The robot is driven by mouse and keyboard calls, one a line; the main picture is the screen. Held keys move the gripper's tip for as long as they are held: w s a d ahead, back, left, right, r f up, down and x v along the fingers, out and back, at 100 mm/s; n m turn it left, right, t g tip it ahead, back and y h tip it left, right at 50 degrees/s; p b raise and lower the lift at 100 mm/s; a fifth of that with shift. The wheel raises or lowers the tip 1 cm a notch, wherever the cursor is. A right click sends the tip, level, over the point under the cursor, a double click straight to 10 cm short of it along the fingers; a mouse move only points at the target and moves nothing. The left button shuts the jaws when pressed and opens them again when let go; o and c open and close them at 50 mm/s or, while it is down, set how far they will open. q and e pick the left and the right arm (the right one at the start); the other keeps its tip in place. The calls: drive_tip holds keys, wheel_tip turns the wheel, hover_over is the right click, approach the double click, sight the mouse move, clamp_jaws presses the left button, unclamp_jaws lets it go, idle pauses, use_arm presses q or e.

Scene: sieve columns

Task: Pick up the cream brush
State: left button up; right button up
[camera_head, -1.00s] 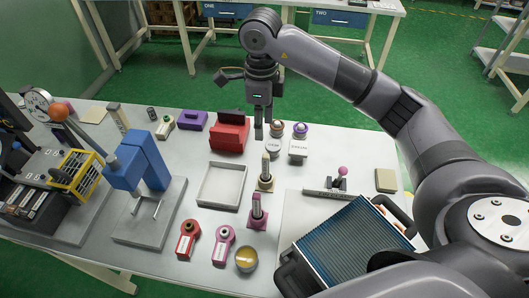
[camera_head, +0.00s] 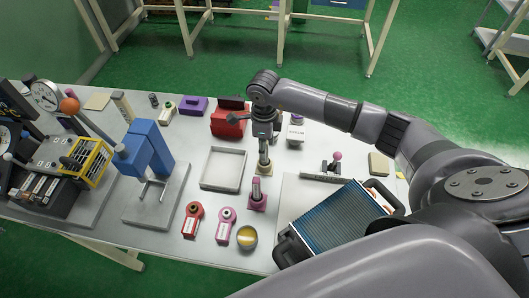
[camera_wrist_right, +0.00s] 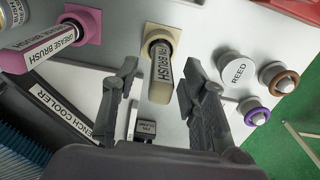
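The cream brush, labelled FIN BRUSH, stands upright in a square cream holder (camera_wrist_right: 162,38) on the table. In the right wrist view, its handle (camera_wrist_right: 161,80) points toward the camera between my open fingers. My right gripper (camera_wrist_right: 158,84) is open, with a gap on each side of the handle. In the head view, my right gripper (camera_head: 264,148) is directly above the cream brush (camera_head: 263,168) and covers its upper end. My left gripper is not in view.
A pink grease brush (camera_head: 257,190) stands close by in its pink holder. An empty grey tray (camera_head: 222,169) is to the left. A blue-finned cooler (camera_head: 340,218) lies to the right. The REED block (camera_wrist_right: 236,68) and round-topped pieces are near the right finger.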

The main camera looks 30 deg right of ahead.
drive_tip(key=shift+f, duration=1.25)
drive_tip(key=shift+c, duration=0.5)
drive_tip(key=shift+d, duration=0.1)
clamp_jaws()
